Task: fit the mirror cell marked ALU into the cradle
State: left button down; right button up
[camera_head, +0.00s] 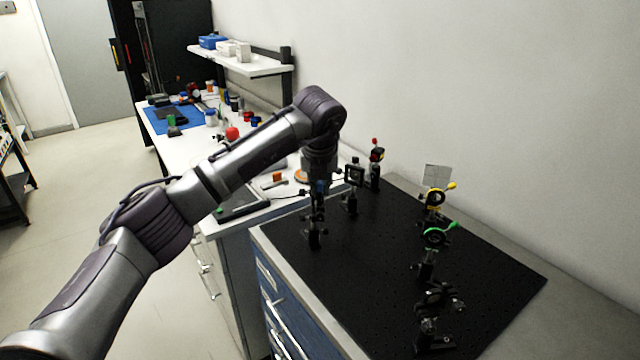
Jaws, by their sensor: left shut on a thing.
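My left arm reaches in from the left over the bench. Its gripper (319,188) points down above the left part of the black board, shut on a small part (321,186) with a bluish patch. The fingers mostly hide this part, and no ALU marking can be read. A black post mount (314,237) stands on the board directly below the gripper; I cannot tell whether the held part touches it. Which mount is the cradle cannot be told. My right gripper is not in view.
On the black board (375,270) stand a square-framed mount (354,176), a yellow-levered mount (435,198), a green-levered mount (434,237) and a dark front mount (434,302). A red-topped device (376,160) stands behind. The board's middle is clear. A cluttered white bench (185,142) adjoins it.

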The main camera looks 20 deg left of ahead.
pick_arm(q)
jog(key=shift+f, duration=0.3)
jog(key=shift+r, duration=0.2)
jog(key=shift+r+p, duration=0.5)
jog(key=shift+r, duration=0.45)
jog(key=shift+w, duration=0.1)
jog(key=shift+f, duration=0.25)
jog(key=shift+f+b, duration=0.8)
jog(key=shift+r, duration=0.25)
